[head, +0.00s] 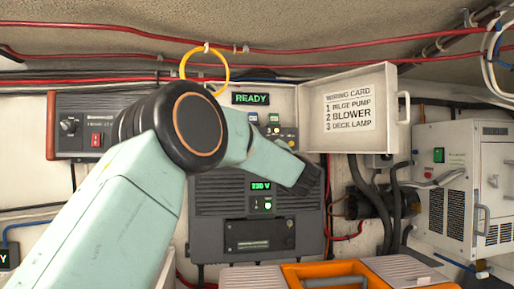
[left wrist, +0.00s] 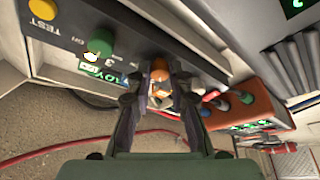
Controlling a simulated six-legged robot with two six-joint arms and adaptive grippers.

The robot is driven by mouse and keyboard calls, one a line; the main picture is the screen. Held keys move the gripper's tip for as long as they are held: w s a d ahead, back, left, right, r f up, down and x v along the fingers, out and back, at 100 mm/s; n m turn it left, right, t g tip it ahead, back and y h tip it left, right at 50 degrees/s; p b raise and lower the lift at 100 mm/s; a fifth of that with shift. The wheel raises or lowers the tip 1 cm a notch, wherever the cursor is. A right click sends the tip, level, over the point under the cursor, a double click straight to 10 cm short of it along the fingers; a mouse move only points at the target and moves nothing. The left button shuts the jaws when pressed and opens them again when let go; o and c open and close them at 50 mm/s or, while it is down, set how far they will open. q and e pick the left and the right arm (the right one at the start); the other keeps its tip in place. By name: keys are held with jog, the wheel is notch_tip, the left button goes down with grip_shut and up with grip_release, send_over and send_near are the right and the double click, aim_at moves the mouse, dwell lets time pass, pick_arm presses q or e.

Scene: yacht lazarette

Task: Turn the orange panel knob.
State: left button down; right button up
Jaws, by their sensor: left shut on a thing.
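The orange knob (left wrist: 158,66) shows in the left wrist view on the edge of a dark panel (left wrist: 130,18). My left gripper (left wrist: 160,92) has its two dark fingers on either side of the knob, shut on it. The fingers cover part of the knob. In the head view my left arm reaches in from the left and ends in a dark part in front of the grey unit (head: 215,185). I cannot make out the orange knob there. My right gripper is in neither view.
In the left wrist view a green button (left wrist: 100,41) and a yellow button (left wrist: 42,9) sit beside the knob. In the head view an open white cover (head: 385,125) stands right of the READY display (head: 251,98). An orange-and-grey case (head: 300,274) lies low in front.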

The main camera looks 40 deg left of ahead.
pick_arm(q)
jog(key=shift+r+n+g, duration=0.1)
jog(key=shift+n+g, duration=0.3)
jog(key=shift+n, duration=0.3)
jog(key=c, duration=1.2)
grip_release()
jog(key=shift+d, duration=0.1)
jog(key=v, duration=1.2)
